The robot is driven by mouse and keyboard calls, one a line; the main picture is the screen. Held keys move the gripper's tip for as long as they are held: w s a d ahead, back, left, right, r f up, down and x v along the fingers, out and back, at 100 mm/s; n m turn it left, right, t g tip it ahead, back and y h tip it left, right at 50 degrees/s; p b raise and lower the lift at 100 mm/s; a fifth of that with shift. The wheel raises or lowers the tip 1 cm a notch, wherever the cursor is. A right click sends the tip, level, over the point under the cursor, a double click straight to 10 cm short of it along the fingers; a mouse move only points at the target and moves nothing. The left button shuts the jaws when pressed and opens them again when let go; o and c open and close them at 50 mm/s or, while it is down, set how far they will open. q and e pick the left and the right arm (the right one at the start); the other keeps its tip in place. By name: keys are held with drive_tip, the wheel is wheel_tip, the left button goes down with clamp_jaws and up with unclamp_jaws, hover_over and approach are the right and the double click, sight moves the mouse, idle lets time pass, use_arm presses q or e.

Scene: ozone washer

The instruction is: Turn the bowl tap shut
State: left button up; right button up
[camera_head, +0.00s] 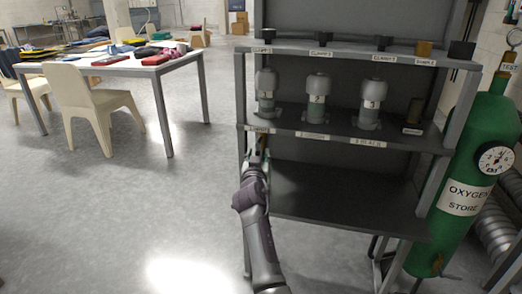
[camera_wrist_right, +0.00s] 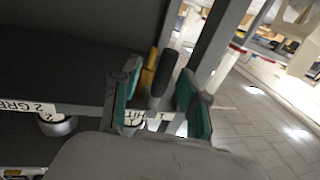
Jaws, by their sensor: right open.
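My right gripper (camera_head: 257,158) is at the left front post of the grey rack, just below the middle shelf's edge. In the right wrist view its teal-padded fingers (camera_wrist_right: 158,98) are open. A dark upright handle (camera_wrist_right: 162,72) stands between them, beside a brass-coloured part (camera_wrist_right: 149,68); these look like the tap. I cannot tell whether the fingers touch the handle. In the head view the gripper hides most of this spot. My left gripper is not in view.
The rack's middle shelf (camera_head: 290,124) holds several grey-white vessels (camera_head: 317,100). The lower shelf (camera_head: 335,195) is bare. A green oxygen cylinder (camera_head: 460,170) stands at the right.

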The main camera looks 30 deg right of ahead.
drive_tip(key=shift+w+d, duration=0.1)
drive_tip(key=shift+w, duration=0.1)
clamp_jaws()
drive_tip(key=shift+r, duration=0.1)
